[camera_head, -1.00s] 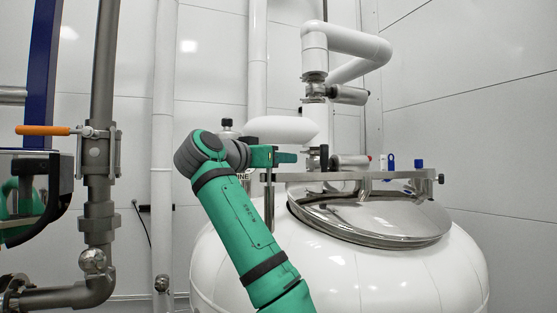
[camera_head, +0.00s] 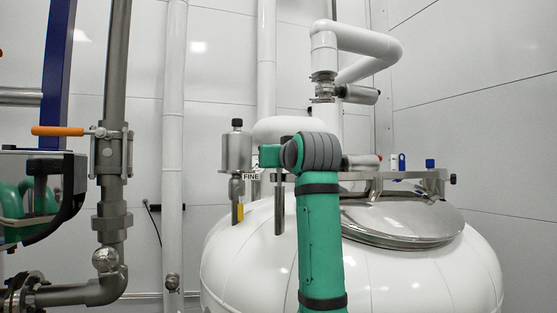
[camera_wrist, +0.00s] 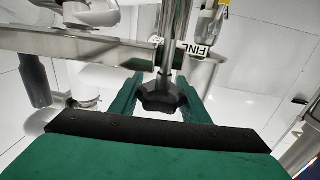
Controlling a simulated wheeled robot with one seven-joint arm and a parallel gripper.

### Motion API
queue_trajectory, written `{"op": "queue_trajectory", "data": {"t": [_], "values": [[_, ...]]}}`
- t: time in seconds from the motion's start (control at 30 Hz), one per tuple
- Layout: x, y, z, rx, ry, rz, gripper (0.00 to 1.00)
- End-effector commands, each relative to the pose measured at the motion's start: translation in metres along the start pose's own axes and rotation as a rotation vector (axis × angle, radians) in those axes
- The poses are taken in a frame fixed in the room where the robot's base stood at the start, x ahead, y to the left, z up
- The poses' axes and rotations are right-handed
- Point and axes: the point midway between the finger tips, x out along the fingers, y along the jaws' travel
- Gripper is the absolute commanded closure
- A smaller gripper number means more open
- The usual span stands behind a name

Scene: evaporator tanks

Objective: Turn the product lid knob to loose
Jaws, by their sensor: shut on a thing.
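The black star-shaped knob (camera_wrist: 160,97) sits between the two green fingers of my gripper (camera_wrist: 160,90) in the wrist view. My gripper is shut on it. A metal rod runs up from the knob. In the head view my green gripper (camera_head: 269,156) is by the left end of the metal lid bar (camera_head: 385,175), and the gripped knob is hidden there. The shiny round product lid (camera_head: 405,222) lies closed on the white tank, under the bar.
The white tank (camera_head: 400,275) fills the lower right. A steel pipe with an orange-handled valve (camera_head: 62,131) is at left.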

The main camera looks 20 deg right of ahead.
Motion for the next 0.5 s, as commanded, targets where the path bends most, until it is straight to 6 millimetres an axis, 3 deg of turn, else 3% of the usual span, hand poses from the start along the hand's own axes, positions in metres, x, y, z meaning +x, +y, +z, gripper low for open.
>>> {"op": "queue_trajectory", "data": {"t": [0.5], "values": [[-0.004, -0.018, -0.001, 0.005, 0.0, -0.491, 0.8]]}}
